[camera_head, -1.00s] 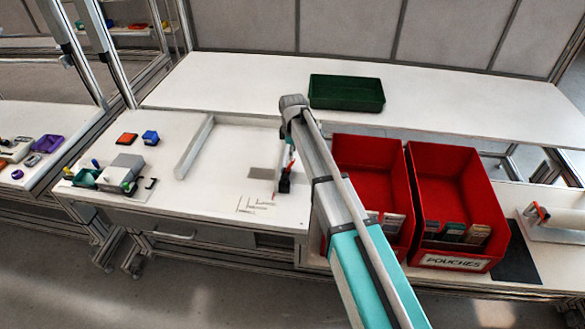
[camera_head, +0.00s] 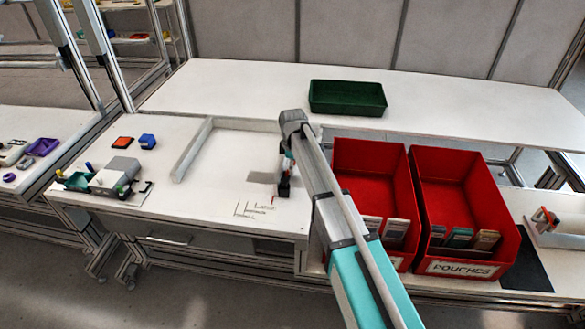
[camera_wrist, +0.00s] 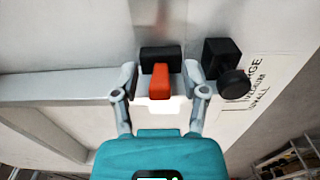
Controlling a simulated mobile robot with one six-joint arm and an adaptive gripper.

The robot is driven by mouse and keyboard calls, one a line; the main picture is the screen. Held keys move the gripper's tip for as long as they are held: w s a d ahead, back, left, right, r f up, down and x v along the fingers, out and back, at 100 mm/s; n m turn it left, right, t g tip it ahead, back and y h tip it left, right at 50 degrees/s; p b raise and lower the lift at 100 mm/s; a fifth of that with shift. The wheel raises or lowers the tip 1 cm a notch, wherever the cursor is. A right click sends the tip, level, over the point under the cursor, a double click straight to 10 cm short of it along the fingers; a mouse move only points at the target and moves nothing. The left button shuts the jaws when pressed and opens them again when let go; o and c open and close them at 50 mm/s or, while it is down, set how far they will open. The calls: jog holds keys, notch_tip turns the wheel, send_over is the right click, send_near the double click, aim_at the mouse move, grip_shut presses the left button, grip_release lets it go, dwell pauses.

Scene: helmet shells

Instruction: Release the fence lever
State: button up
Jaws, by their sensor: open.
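The fence lever (camera_wrist: 160,82) is orange-red and sits against a black block (camera_wrist: 160,56) at the end of a pale bar (camera_wrist: 60,88) in the wrist view. My gripper (camera_wrist: 160,76) is open, with one finger on each side of the lever and black block. Gaps seem to show between the fingers and the lever; I cannot tell whether either finger touches. In the head view, a small red and black part (camera_head: 284,186) shows beside my arm on the white table. My arm hides part of that area.
A black knob (camera_wrist: 235,83) on a black bracket stands just right of my gripper, near a printed label (camera_wrist: 262,80). Two red bins (camera_head: 463,215) stand right of my arm. A green tray (camera_head: 346,96) lies behind. A pale L-shaped rail (camera_head: 190,152) lies on the table.

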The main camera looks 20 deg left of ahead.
grip_shut()
jog(key=shift+a, duration=0.1)
dwell(0.3)
jog(key=shift+a+r+h, duration=0.1)
jog(key=shift+a+h, duration=0.2)
jog(key=shift+h, duration=0.5)
jog(key=shift+s+a+r+h, duration=0.1)
jog(key=shift+a+h, duration=0.05)
jog(key=shift+h, duration=0.55)
grip_release()
